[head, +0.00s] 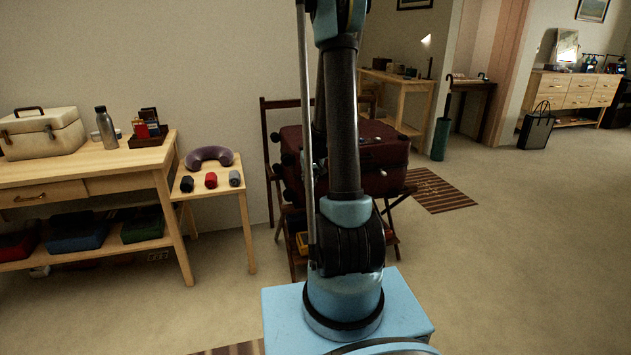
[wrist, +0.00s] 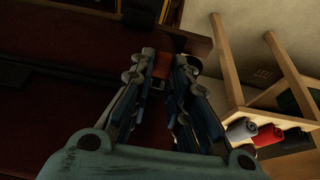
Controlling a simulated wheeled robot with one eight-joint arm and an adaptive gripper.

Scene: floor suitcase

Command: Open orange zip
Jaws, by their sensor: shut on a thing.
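The dark red suitcase (head: 388,150) rests on a dark wooden folding stand in the head view, partly hidden behind my arm. Its dark red side fills the left of the wrist view (wrist: 50,115). My gripper (wrist: 166,72) is close against the suitcase, with a small orange-red piece, the orange zip pull (wrist: 162,65), between its fingertips. The gripper is shut on it. The picture is dark there, and the fingers hide most of the pull and the zip line. In the head view my gripper is hidden behind my arm.
A small wooden side table (head: 216,187) with a purple neck pillow (head: 208,154) and rolled items stands left of the suitcase; its legs are close on the right in the wrist view. A larger wooden table (head: 110,165) stands further left. The floor on the right is open.

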